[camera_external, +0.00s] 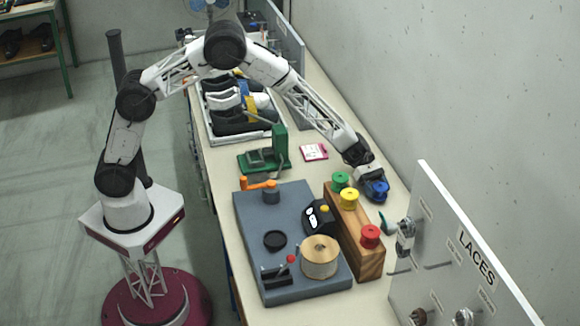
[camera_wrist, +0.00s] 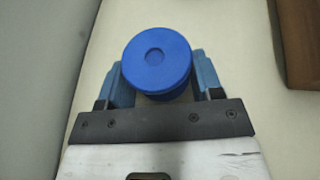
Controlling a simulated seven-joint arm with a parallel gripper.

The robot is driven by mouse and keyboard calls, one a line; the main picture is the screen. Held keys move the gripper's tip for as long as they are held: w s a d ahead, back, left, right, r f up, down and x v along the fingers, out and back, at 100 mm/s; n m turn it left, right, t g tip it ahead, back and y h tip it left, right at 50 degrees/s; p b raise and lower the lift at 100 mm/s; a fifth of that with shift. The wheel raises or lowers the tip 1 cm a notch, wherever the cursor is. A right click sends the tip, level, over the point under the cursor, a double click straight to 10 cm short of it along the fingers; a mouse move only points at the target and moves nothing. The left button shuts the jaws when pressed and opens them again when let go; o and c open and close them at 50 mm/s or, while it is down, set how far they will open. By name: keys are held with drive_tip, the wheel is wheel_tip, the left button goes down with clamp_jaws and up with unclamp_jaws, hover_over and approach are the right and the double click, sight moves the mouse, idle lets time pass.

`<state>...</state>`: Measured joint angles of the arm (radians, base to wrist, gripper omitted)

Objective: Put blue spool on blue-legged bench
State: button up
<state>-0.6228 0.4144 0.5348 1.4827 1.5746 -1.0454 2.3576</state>
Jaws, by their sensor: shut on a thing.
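My gripper (camera_external: 376,186) is at the far right part of the long cream bench (camera_external: 225,185), near the wall. It is shut on the blue spool (camera_external: 379,190), just right of the wooden spool block. In the wrist view the blue spool (camera_wrist: 157,62) sits between the two blue fingers (camera_wrist: 160,82), its round top facing the camera. Cream surface shows around it. I cannot tell whether the spool touches the bench or hangs above it. A strip of blue shows under the bench's left edge; its legs are mostly hidden.
The wooden block (camera_external: 360,235) holds green (camera_external: 341,180), yellow (camera_external: 349,198) and red (camera_external: 370,236) spools. A grey board (camera_external: 255,225) with tools lies left of it. The white LACES panel (camera_external: 450,265) stands at right. A green-legged shelf (camera_external: 68,55) stands far left.

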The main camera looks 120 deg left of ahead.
drive_tip(key=shift+f, duration=0.45)
drive_tip(key=shift+f, duration=0.15)
drive_tip(key=o, duration=0.9)
drive_tip(key=shift+s+a+r, duration=0.15)
drive_tip(key=shift+r, duration=0.1)
drive_tip(key=v, duration=1.1)
drive_tip(key=shift+s+a, duration=0.15)
drive_tip(key=shift+s, duration=0.05)
drive_tip(key=shift+r, duration=0.1)
